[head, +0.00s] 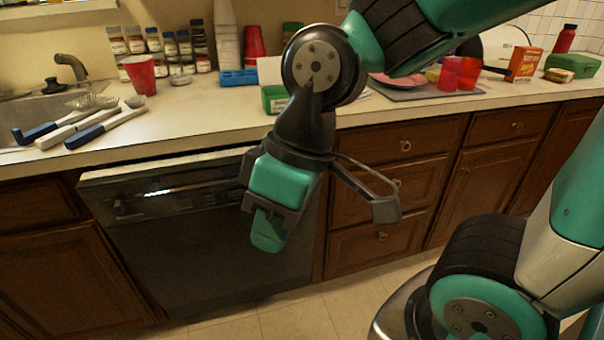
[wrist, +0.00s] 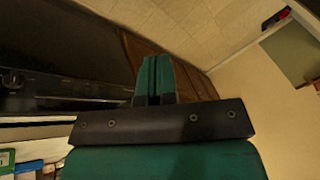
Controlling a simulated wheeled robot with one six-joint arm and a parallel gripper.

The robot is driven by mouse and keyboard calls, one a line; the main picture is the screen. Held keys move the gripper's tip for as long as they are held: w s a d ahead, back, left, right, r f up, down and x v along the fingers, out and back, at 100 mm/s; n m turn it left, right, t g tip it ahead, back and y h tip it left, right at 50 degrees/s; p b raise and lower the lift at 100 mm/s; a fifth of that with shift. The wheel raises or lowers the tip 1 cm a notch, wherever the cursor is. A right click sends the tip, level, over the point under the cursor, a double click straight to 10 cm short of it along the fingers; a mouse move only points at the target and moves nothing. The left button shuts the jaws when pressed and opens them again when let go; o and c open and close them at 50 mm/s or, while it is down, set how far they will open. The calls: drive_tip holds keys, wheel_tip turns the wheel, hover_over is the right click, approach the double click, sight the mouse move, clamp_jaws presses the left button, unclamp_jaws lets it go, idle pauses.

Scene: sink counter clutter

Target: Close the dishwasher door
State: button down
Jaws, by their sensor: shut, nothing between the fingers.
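The dishwasher door (head: 190,235) is a dark panel under the counter, with a pale strip along its top edge. It stands nearly upright. Its top edge appears to stand a little out from the cabinet fronts; I cannot tell the exact gap. In the wrist view the dark dishwasher front (wrist: 60,85) lies at the left. My gripper (head: 266,240) points down in front of the door's right part and hides some of it. Its teal fingers (wrist: 154,80) are together with nothing between them. I cannot tell whether they touch the door.
The counter (head: 200,125) above holds brushes (head: 105,125), a red cup (head: 139,73), spice jars and a sink at the left. Wooden drawers (head: 400,190) stand to the right of the dishwasher. The tiled floor (head: 300,318) in front looks clear.

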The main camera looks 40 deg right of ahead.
drive_tip(key=w+d+f+n+t+y+p, duration=0.1)
drive_tip(key=w+d+f+t+p, duration=0.2)
drive_tip(key=w, duration=0.4)
drive_tip(key=w+d+f+n+p, duration=0.1)
drive_tip(key=w+d+n+p, duration=0.1)
drive_tip(key=w+d+p, duration=0.4)
drive_tip(key=w+d+f+n+t+h+p, duration=0.2)
drive_tip(key=w+d+f+t+h+p, duration=0.15)
drive_tip(key=d+f, duration=0.7)
drive_tip(key=w+f+p, duration=0.2)
drive_tip(key=w+f, duration=0.3)
drive_tip(key=w, duration=0.5)
drive_tip(key=shift+w+d+f+t+y, duration=0.15)
drive_tip(key=shift+d+f+t+y, duration=0.1)
drive_tip(key=shift+d+t+y, duration=0.1)
